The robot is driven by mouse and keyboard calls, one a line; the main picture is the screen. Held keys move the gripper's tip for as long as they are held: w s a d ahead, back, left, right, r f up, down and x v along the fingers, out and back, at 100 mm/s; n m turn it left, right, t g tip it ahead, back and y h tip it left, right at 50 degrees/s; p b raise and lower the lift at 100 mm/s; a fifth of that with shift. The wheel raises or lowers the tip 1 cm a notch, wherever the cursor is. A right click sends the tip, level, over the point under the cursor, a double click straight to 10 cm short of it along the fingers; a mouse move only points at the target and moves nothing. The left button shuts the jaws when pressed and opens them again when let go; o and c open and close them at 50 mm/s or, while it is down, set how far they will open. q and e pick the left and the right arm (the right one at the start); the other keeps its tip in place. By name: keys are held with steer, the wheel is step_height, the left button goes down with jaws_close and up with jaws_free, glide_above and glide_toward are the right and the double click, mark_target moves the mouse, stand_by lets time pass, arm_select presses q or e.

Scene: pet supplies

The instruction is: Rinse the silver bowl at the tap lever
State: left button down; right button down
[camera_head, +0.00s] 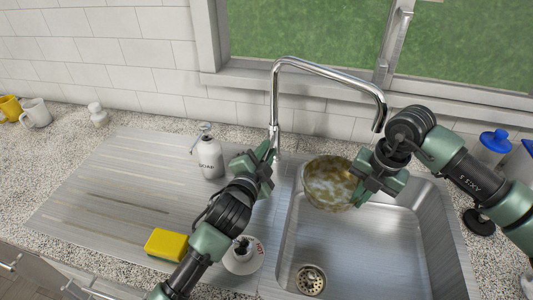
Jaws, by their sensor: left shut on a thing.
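The silver bowl (328,185) is tilted over the sink (365,245), its inside smeared with yellow-brown patches. My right gripper (366,180) is at the bowl's right rim and looks shut on it. The chrome tap (328,71) arches over the sink, with its spout end above and right of the bowl. No water stream is visible. My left gripper (268,152) is shut at the foot of the tap, on what seems to be the tap lever. The lever itself is mostly hidden by the fingers.
A soap bottle (210,157) stands left of the tap. A yellow sponge (167,244) and a white round item (243,262) lie near my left arm. Mugs (36,113) stand far left; a blue-lidded jar (492,146) stands right. The drainboard's middle is clear.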

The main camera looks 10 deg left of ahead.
arm_select(q)
steer(key=c, duration=1.4)
jaws_free()
steer(key=shift+o, duration=0.2)
steer(key=shift+s, duration=0.1)
steer(key=s+a+r, duration=0.1)
steer(key=s, duration=1)
steer(key=shift+s+a+r, duration=0.2)
steer(key=shift+s+r, duration=0.1)
steer(key=shift+r, duration=0.05)
